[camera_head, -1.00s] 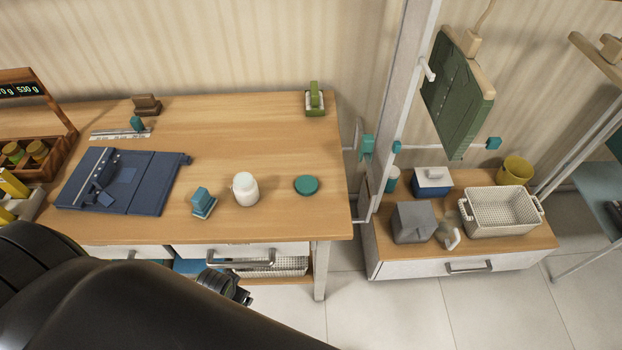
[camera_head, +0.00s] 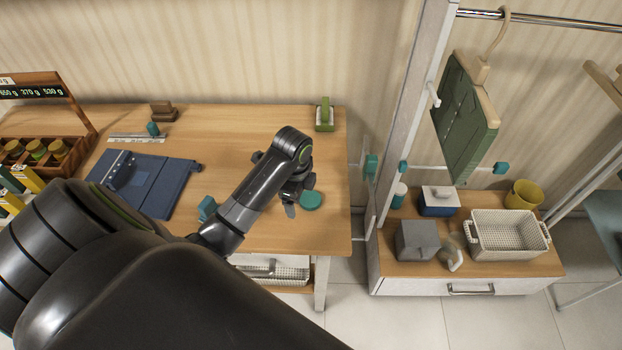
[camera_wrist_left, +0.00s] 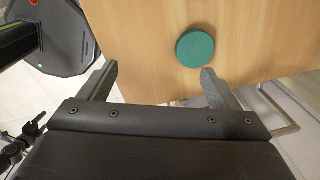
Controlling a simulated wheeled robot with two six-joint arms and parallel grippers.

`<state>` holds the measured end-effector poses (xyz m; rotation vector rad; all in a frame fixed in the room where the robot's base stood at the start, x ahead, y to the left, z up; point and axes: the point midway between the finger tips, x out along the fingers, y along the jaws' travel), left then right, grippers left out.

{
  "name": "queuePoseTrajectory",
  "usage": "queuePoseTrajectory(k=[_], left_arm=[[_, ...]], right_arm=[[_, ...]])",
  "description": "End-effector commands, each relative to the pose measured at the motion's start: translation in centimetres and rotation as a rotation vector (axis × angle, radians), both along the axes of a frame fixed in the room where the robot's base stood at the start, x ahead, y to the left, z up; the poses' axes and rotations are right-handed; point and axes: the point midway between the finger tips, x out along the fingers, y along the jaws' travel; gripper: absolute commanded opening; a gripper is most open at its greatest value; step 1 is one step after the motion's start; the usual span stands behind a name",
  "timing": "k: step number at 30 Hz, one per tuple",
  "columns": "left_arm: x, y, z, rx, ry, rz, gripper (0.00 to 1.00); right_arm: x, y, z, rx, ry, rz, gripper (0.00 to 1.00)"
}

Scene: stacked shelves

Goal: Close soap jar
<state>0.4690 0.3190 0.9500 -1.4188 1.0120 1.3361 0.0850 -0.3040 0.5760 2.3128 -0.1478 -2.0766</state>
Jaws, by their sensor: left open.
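The round teal lid (camera_head: 312,201) lies flat on the wooden table near its right front edge. It also shows in the left wrist view (camera_wrist_left: 195,48), just beyond the tip of the right-hand finger. My left gripper (camera_head: 298,196) is open and empty, beside the lid on its left in the head view. The wrist view shows its two fingers spread wide (camera_wrist_left: 158,74), with bare table between them. The white jar is hidden behind my left arm in the head view and is not in the wrist view. My right gripper is not in view.
A teal block-like item (camera_head: 207,208) stands left of my forearm, and a blue board (camera_head: 150,185) lies further left. A green dispenser (camera_head: 324,115) stands at the table's back right. A low cabinet (camera_head: 400,282) with a basket (camera_head: 508,235) stands right of the table.

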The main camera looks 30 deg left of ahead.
Motion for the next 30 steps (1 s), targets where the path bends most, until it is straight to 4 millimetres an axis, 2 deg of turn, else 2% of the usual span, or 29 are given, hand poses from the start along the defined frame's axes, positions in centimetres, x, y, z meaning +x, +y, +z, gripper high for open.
queuePoseTrajectory(k=[1, 6, 12, 24, 30], left_arm=[[1.6, 0.2, 1.4, 0.004, 0.008, -0.075, 0.84], [4.8, 0.5, 4.9, 0.005, 0.05, -0.309, 0.84], [6.5, 0.6, 7.2, -0.001, 0.076, -0.459, 0.84], [6.8, 0.7, 7.7, -0.003, 0.081, -0.489, 0.84], [6.8, 0.7, 6.8, -0.003, 0.08, -0.488, 0.84]], right_arm=[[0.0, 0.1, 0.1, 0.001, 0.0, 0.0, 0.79], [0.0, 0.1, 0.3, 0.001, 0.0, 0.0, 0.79], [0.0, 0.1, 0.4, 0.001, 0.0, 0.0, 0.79], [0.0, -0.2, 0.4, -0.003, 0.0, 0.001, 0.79], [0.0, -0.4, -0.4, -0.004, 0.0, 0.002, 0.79]])
